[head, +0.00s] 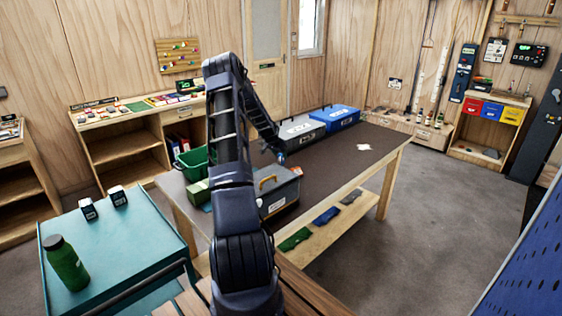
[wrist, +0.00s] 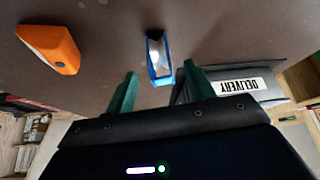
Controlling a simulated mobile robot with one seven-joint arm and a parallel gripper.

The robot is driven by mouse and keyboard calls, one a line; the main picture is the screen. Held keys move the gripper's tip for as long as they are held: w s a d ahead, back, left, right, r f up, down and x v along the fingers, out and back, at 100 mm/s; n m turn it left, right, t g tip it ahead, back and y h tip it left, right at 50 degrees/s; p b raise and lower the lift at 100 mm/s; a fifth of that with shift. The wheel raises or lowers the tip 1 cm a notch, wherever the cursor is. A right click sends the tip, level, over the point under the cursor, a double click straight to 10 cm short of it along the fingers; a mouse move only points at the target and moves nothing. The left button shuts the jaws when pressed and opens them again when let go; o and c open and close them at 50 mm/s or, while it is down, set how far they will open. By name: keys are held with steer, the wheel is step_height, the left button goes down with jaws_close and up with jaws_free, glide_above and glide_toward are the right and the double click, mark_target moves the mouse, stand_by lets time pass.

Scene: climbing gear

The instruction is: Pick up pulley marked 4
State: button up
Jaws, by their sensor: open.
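In the wrist view, a small blue-sided object with a pale metallic middle (wrist: 158,58) stands out on the dark brown tabletop; it looks like a pulley, but no number can be read on it. An orange block-like piece (wrist: 50,48) lies to its left. My gripper (wrist: 161,70) has its two green fingers apart, with the blue object seen between and just beyond the fingertips. I cannot tell whether the fingers touch it. In the head view my gripper (head: 281,156) is low over the brown table (head: 345,165).
In the head view, a grey toolbox with a yellow handle (head: 285,193), a green bin (head: 193,160), a grey case (head: 300,129) and a blue case (head: 336,117) stand on the table. Its right part is mostly clear.

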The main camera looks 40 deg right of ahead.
mark_target(280, 155)
steer(key=x, duration=0.4)
steer(key=shift+w+f, duration=0.1)
steer(key=shift+f, duration=0.05)
steer(key=c, duration=1.1)
